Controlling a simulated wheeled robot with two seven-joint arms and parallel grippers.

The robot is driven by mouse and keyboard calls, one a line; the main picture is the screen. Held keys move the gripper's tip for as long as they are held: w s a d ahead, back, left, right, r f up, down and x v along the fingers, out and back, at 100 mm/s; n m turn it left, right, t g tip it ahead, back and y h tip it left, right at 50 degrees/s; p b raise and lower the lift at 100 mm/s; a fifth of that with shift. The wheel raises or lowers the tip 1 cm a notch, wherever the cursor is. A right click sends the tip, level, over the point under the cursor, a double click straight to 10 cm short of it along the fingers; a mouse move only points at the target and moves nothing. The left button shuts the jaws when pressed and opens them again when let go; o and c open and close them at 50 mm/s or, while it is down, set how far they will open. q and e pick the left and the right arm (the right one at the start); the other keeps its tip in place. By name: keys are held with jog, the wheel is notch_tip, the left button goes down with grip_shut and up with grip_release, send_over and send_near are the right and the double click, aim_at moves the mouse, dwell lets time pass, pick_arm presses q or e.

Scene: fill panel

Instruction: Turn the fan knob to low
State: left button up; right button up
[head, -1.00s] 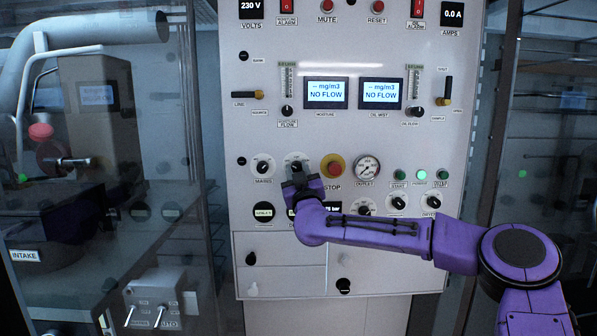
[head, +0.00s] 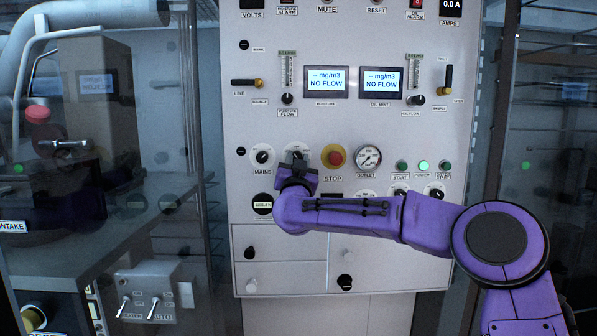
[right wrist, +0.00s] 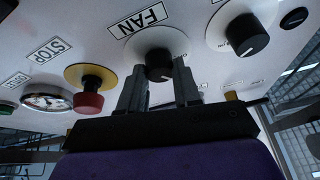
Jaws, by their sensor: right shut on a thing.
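The fan knob (right wrist: 159,65) is a black dial on a round white plate under the FAN label in the right wrist view. In the head view it is mostly hidden by my right gripper (head: 298,170), between the mains knob and the stop button. My right gripper (right wrist: 159,88) is shut on the fan knob, one finger at each side. The knob's pointer and any low mark are too small or hidden to read. My left gripper is in neither view.
The red stop button (head: 334,157) on its yellow ring is close beside the gripper. The mains knob (head: 262,156) is on the other side. A round outlet gauge (head: 368,157) is further right. Glass-fronted equipment stands left of the panel.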

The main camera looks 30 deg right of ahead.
jog(key=shift+w+a+m+g+h+b, duration=0.15)
jog(key=shift+m+g+h, duration=0.45)
jog(key=shift+m, duration=0.9)
jog(key=shift+s+d+m+g+h+b, duration=0.1)
jog(key=shift+m+g+h, duration=0.45)
jog(key=shift+m, duration=0.95)
jog(key=shift+w+a+m+g+h+b, duration=0.15)
jog(key=shift+m+g+h, duration=0.2)
jog(key=shift+m+g, duration=0.8)
jog(key=shift+s+m+t, duration=0.1)
jog(key=shift+m+t, duration=0.2)
jog(key=shift+m, duration=0.25)
jog(key=o, duration=1)
jog(key=shift+d, duration=0.1)
jog(key=shift+o, duration=0.2)
